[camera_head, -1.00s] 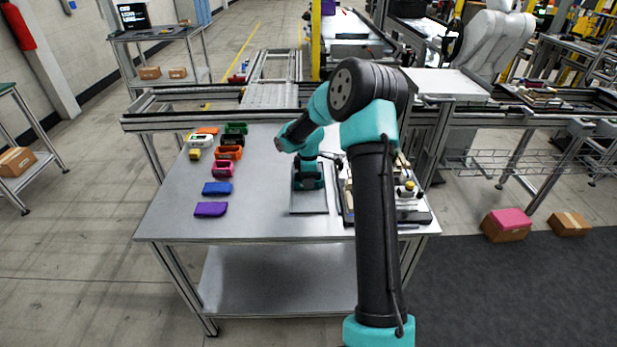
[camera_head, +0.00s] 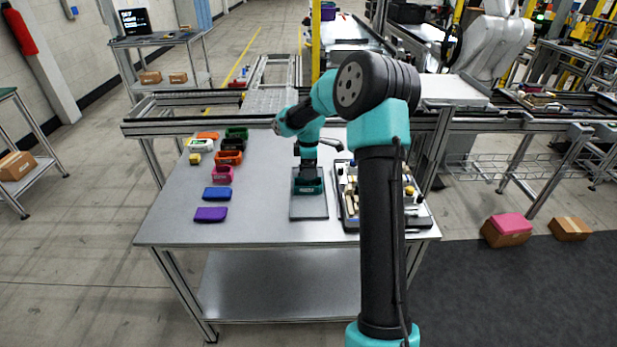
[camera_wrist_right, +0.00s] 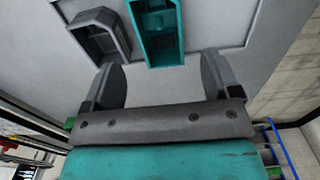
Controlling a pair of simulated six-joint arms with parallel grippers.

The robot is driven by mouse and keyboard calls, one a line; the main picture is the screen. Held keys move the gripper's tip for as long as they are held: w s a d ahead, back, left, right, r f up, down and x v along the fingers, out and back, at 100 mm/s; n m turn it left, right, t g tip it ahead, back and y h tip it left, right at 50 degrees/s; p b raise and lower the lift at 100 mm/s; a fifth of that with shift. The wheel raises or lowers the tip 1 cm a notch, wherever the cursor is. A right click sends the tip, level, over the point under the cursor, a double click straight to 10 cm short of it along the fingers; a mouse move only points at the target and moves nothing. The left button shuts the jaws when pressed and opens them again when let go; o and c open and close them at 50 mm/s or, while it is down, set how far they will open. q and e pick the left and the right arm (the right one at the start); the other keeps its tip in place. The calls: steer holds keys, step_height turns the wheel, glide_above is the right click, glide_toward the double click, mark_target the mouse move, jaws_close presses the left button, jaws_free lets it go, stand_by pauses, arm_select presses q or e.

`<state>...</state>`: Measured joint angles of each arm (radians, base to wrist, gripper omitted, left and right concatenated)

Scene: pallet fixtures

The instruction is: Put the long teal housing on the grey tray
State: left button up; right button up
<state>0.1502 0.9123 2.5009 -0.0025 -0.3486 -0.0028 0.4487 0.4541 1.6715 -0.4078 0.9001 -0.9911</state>
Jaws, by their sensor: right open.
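The long teal housing (camera_head: 308,187) lies on the grey tray (camera_head: 309,209) at the middle of the table, toward the tray's far end. My right gripper (camera_head: 307,168) is above it, pointing down. In the right wrist view the gripper (camera_wrist_right: 161,66) is open, and its two fingers stand apart with nothing between them. The teal housing (camera_wrist_right: 158,32) shows there just beyond the fingertips, open side up and clear of both fingers. A dark grey housing (camera_wrist_right: 101,36) lies beside it. My left gripper is not in view.
Left on the table (camera_head: 265,228) are a purple piece (camera_head: 211,214), a blue piece (camera_head: 218,193), a pink housing (camera_head: 223,174) and several other coloured housings. A crowded tray with small parts (camera_head: 350,200) stands right of the grey tray. The front left of the table is clear.

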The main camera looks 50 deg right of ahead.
step_height(320, 180, up, 5)
steer(key=shift+r, duration=0.15)
stand_by(0.5)
steer(key=s+a+f+n+g+y, duration=0.2)
steer(key=s+a+f+g, duration=0.15)
steer(key=s+a, duration=0.55)
steer(key=s+a+f+n+g+y, duration=0.15)
steer(key=s+a+f, duration=0.35)
steer(key=s+a, duration=0.5)
steer(key=w+a+f+m+t, duration=0.1)
steer(key=a+f+m+t, duration=0.2)
steer(key=a+f+m, duration=0.4)
steer(key=a+f+m+t, duration=0.2)
steer(key=a+f+m, duration=0.5)
steer(key=a+f, duration=0.4)
step_height(320, 180, down, 7)
steer(key=shift+w+a+r+t, duration=0.15)
steer(key=shift+w+a+t, duration=0.05)
steer(key=shift+w+t, duration=0.2)
